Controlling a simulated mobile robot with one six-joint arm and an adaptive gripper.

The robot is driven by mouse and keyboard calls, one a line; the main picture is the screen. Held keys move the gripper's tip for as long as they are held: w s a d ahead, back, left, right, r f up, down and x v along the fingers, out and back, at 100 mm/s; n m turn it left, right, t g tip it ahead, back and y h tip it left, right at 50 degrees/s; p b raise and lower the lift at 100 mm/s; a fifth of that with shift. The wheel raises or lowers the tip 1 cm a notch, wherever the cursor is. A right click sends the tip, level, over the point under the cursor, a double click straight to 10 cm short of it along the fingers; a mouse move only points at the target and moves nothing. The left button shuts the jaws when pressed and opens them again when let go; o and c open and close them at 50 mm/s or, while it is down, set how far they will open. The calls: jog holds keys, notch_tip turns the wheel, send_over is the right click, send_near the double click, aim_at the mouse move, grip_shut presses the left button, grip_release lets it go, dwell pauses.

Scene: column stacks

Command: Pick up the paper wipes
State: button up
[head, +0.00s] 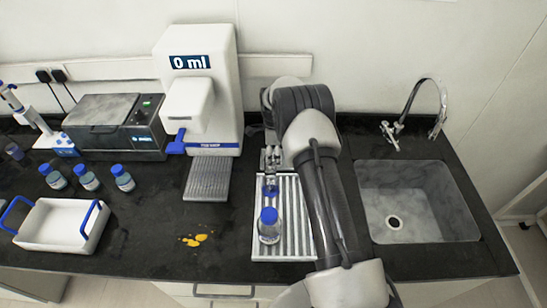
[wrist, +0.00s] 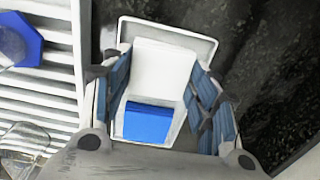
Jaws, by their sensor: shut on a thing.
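The paper wipes (wrist: 165,68) appear as a white box with a blue patch in the middle of the wrist view. My gripper (wrist: 160,88) has one blue-padded finger on each side of the box and is shut on it. Dark counter surface shows beyond the box. I cannot tell whether the box still touches the counter.
A ribbed white rack (head: 290,215) holding a blue-capped bottle (head: 269,228) lies left of my arm. A sink (head: 415,200) is to the right. A white dispenser (head: 200,90) stands behind. Yellow drops (head: 195,240) lie on the counter beside a white tray (head: 62,222).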

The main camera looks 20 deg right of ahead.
notch_tip(320, 180, up, 20)
jog(key=p, duration=0.2)
jog(key=shift+p, duration=0.35)
jog(key=shift+o, duration=0.5)
jog(key=c, duration=0.3)
